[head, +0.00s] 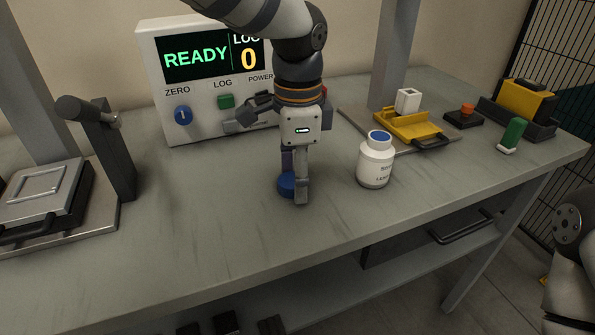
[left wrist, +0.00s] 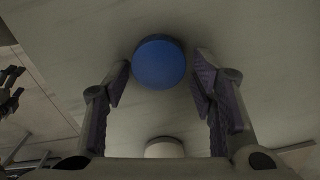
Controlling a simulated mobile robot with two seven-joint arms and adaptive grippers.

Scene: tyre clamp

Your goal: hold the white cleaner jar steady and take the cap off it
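The white cleaner jar (head: 375,168) stands upright on the bench, its label facing forward. Its white neck shows blue at the top; I cannot tell whether that is an inner seal or contents. A round blue cap (head: 286,186) lies on the bench to the left of the jar, apart from it. My left gripper (head: 295,194) points straight down over the blue cap, clear of the jar. In the left wrist view, the open fingers (left wrist: 160,80) stand on either side of the blue cap (left wrist: 159,62), with gaps visible. My right gripper is out of view; only part of the right arm shows.
A display unit (head: 158,112) reading READY and 0 stands behind my left arm. A clamp stand (head: 108,150) is at the left. A yellow tray (head: 415,127), a green-topped block (head: 514,134) and a yellow-black box (head: 525,100) sit at the right. The bench front is clear.

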